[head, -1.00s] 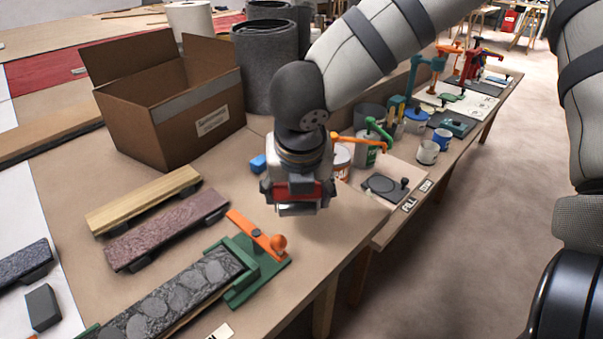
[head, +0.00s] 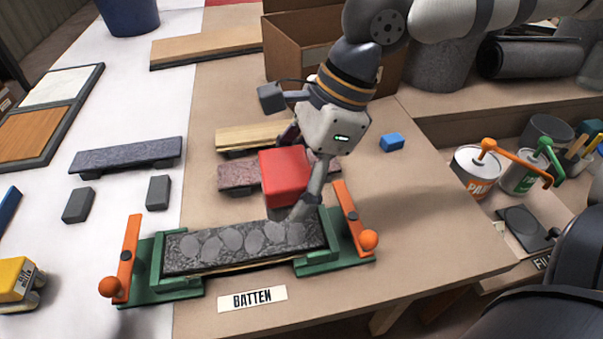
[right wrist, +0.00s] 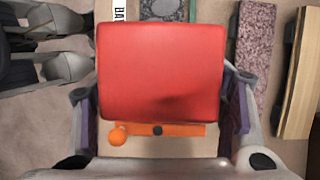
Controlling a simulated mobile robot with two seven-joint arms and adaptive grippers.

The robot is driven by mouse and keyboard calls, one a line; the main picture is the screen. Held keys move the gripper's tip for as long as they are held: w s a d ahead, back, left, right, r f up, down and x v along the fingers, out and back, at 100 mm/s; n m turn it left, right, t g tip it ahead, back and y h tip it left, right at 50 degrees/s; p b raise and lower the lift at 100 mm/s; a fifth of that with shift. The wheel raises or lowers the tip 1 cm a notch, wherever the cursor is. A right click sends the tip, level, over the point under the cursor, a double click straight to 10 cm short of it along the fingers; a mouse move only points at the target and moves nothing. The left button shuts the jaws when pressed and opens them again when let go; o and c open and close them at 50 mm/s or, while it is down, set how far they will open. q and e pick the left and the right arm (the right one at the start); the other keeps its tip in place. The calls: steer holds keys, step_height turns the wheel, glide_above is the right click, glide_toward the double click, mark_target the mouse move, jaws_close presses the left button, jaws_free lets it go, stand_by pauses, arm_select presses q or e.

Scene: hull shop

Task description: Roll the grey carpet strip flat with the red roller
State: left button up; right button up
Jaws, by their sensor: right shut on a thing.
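My right gripper (head: 300,172) is shut on the red roller (head: 284,177), a smooth red block-like piece. It holds it above the bench, just behind the right part of the grey strip. The roller fills the middle of the right wrist view (right wrist: 162,72), with a finger on each side. The dark grey strip (head: 205,262) shows lighter oval patches along its top. It lies on a wooden batten between two green clamps (head: 345,250) with orange levers. Whether the roller touches the strip is unclear; it seems above it. My left gripper is not in view.
A mauve strip (head: 235,178) and a wooden batten (head: 240,138) lie behind. A dark blue-grey strip (head: 125,156) and two grey blocks (head: 158,192) lie left. A cardboard box (head: 290,45) stands behind. A BATTEN label (head: 252,299) lies in front.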

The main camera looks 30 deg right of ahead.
steer(key=w+a, duration=0.1)
steer(key=a, duration=0.2)
steer(key=w+a, duration=0.1)
steer(key=a, duration=0.2)
steer(key=w+a, duration=0.1)
steer(key=a, duration=0.3)
steer(key=shift+w, duration=0.15)
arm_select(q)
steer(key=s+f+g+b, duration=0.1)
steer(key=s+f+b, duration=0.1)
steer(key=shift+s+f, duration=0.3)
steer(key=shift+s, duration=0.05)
arm_select(e)
steer(key=a, duration=0.1)
steer(key=w+a, duration=0.1)
steer(key=a, duration=0.3)
steer(key=shift+w+a, duration=0.25)
steer(key=shift+w, duration=0.15)
steer(key=shift+r, duration=0.1)
